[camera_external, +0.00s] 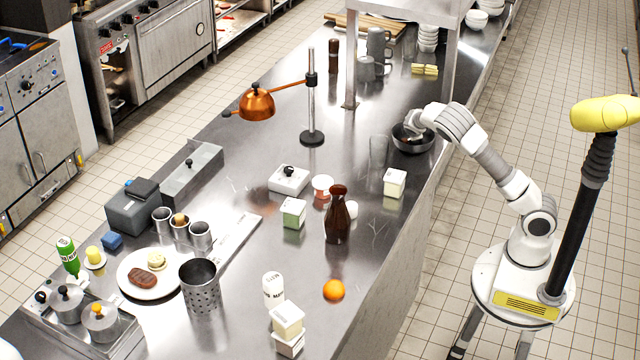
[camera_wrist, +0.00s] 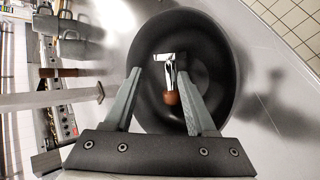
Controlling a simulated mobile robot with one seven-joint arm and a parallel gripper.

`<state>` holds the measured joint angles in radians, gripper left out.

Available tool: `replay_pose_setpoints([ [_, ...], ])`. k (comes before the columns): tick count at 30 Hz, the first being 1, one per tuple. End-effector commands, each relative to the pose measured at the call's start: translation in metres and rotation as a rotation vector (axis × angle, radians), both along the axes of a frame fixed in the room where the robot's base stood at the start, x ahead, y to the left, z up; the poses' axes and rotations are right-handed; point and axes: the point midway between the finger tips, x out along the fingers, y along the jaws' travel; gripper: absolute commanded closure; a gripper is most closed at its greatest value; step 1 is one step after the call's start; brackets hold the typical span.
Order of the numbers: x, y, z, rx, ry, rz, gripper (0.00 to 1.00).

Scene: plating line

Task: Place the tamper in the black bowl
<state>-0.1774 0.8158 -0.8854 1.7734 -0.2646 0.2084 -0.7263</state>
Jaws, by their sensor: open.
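The black bowl (camera_external: 414,148) stands on the steel counter near its right edge. In the wrist view the bowl (camera_wrist: 215,60) fills the middle, dark inside. An item with a metal head and a reddish-brown handle, which looks like the tamper (camera_wrist: 169,82), lies inside it. My gripper (camera_wrist: 160,73) is open above the bowl, its two fingers apart on either side of the tamper, with no visible grip on it. In the external view my gripper (camera_external: 413,126) is over the bowl and hides part of it; the tamper is hard to make out there.
A clear glass (camera_external: 379,150) stands just left of the bowl, and a white-and-green box (camera_external: 395,182) in front. A steel shelf post (camera_external: 352,70) rises behind. A brown bottle (camera_external: 338,215) and an orange (camera_external: 334,290) stand nearer. Bare counter lies between them.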

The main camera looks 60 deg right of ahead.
Motion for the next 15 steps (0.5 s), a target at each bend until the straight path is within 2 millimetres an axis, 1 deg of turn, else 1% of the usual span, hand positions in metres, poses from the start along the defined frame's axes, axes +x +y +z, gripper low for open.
replay_pose_setpoints([
  [5,0.0,0.0,0.016,0.0,-0.002,0.0,0.44],
  [15,0.0,0.0,0.067,0.0,-0.002,0.0,0.44],
])
